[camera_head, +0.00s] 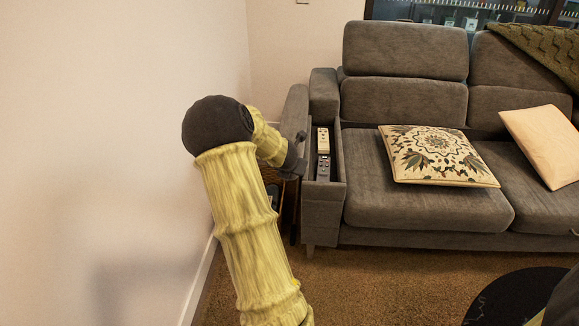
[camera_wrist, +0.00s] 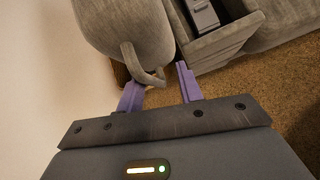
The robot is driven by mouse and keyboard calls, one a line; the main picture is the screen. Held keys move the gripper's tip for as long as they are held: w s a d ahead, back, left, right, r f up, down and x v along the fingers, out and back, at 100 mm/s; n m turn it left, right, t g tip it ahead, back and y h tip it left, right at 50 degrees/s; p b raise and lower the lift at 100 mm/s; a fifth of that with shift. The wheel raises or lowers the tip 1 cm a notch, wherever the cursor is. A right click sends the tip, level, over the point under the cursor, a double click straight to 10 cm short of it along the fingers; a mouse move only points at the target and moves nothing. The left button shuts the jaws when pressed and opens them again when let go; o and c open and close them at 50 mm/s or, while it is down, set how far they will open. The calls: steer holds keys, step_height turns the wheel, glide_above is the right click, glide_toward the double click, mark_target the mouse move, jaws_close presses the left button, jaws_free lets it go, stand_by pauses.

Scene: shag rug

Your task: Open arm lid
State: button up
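The grey sofa's arm lid (camera_head: 294,112) stands swung open to the left of the armrest, and its padded side fills the top of the wrist view (camera_wrist: 128,28). A grey strap loop (camera_wrist: 131,62) hangs from the lid. In the head view my gripper is mostly hidden beside the armrest. The open arm compartment (camera_head: 338,166) holds a dark remote (camera_head: 323,168) and a pale remote (camera_head: 322,140).
A white wall (camera_head: 120,140) stands close on the left of my arm. A dark item sits low between wall and sofa.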

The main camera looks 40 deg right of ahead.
steer(key=shift+s+f, duration=0.1)
steer(key=shift+s, duration=0.1)
steer(key=p+v, duration=0.4)
steer(key=v, duration=1.3)
steer(key=shift+r, duration=0.3)
steer(key=shift+w, duration=0.1)
